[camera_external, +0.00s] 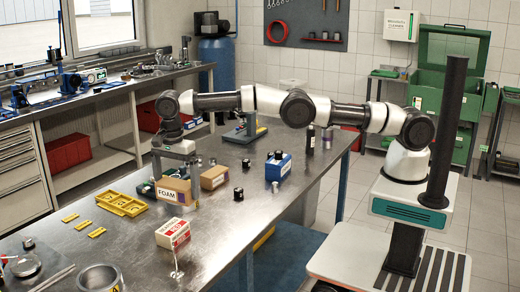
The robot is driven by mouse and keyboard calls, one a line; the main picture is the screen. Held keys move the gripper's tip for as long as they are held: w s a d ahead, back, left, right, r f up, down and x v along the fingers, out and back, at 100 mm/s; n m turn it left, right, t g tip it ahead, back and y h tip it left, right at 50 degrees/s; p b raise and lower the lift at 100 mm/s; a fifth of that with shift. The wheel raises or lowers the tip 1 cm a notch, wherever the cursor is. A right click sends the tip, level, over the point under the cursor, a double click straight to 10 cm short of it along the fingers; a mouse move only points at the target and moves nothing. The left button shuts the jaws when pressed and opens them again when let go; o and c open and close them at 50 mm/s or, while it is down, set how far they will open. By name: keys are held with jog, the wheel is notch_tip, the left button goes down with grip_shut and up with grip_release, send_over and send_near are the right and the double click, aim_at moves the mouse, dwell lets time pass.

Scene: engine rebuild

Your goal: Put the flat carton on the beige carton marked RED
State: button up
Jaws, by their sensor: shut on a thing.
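My gripper (175,173) is above the left part of the metal workbench. Its fingers point down and are shut on a low brown carton marked FOAM (172,195), one at each end. I cannot tell whether this carton touches the bench. A beige-white carton with red lettering (171,235) sits on the bench nearer the camera, apart from my gripper; its small lettering is hard to read. Its top is bare. Another brown carton (214,178) with a pale label stands just right of the gripper.
A yellow tray (122,204) and small yellow pieces (96,233) lie to the left. A blue box (278,167) and dark cylinders (238,194) stand to the right. A metal pot (100,279) is at the near edge. Bench between the beige-white carton and blue box is mostly clear.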

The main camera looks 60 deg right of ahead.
jog(key=shift+a+r+m, duration=0.1)
jog(key=shift+a+m, duration=0.1)
jog(key=shift+m, duration=0.2)
notch_tip(320, 180, down, 3)
jog(key=shift+f+m+b, duration=0.2)
jog(key=shift+m+b, duration=0.1)
jog(key=shift+b, duration=0.65)
send_over(180, 222)
jog(key=shift+w+f, duration=0.15)
jog(key=shift+f, duration=2.15)
jog(key=shift+f, duration=0.15)
jog(key=o, duration=0.8)
jog(key=shift+f, duration=0.1)
jog(key=shift+o, duration=0.5)
